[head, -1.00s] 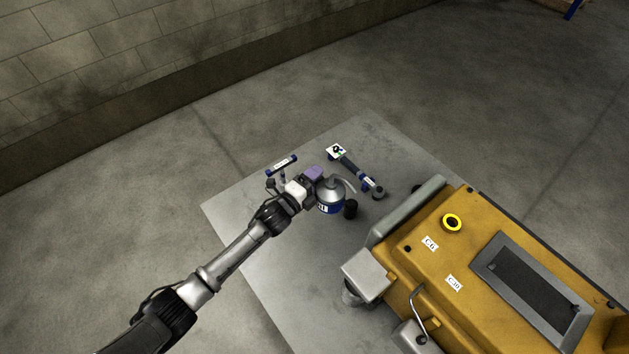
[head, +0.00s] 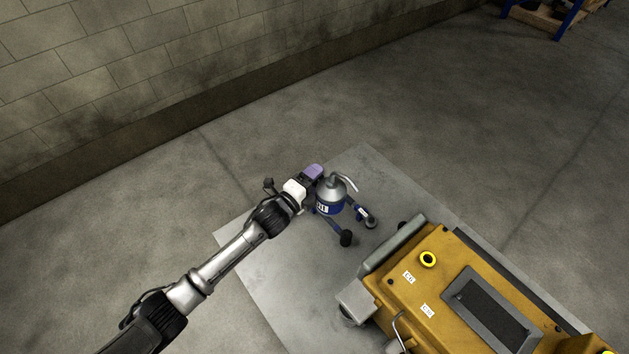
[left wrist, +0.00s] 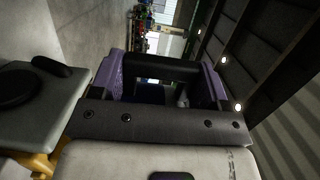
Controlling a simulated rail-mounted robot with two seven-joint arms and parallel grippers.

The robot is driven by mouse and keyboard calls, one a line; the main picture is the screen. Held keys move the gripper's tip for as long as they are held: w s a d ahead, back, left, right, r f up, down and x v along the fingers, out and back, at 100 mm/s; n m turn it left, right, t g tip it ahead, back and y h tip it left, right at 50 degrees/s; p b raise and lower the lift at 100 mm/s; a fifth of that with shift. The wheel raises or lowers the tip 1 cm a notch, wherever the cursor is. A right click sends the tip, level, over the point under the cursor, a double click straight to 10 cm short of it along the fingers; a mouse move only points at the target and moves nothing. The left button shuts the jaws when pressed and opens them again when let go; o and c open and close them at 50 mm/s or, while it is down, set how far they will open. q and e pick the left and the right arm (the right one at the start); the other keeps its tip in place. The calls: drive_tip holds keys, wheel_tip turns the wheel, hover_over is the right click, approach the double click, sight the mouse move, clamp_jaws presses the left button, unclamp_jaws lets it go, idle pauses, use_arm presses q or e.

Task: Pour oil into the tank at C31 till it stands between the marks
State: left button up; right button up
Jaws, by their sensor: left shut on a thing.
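My left gripper (head: 314,182) is shut on the oil can (head: 334,204), a blue can with a silver cone top and a thin bent spout. The can is roughly upright over the grey table, with its spout pointing right. In the left wrist view the purple fingers (left wrist: 165,82) show, but the can between them is mostly hidden. I cannot make out a C31 label, a tank's marks or any oil level. My right gripper is not in view.
The grey table (head: 270,268) has clear surface in front of the can. A tool (head: 366,216) lies partly hidden behind the can, and a black piece (head: 347,239) is just below it. A block wall stands behind.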

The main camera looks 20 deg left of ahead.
use_arm(q)
wheel_tip(320, 180, up, 10)
drive_tip(key=p, duration=0.8)
drive_tip(key=shift+r, duration=0.15)
drive_tip(key=shift+r+p, duration=0.4)
drive_tip(key=shift+r, duration=0.15)
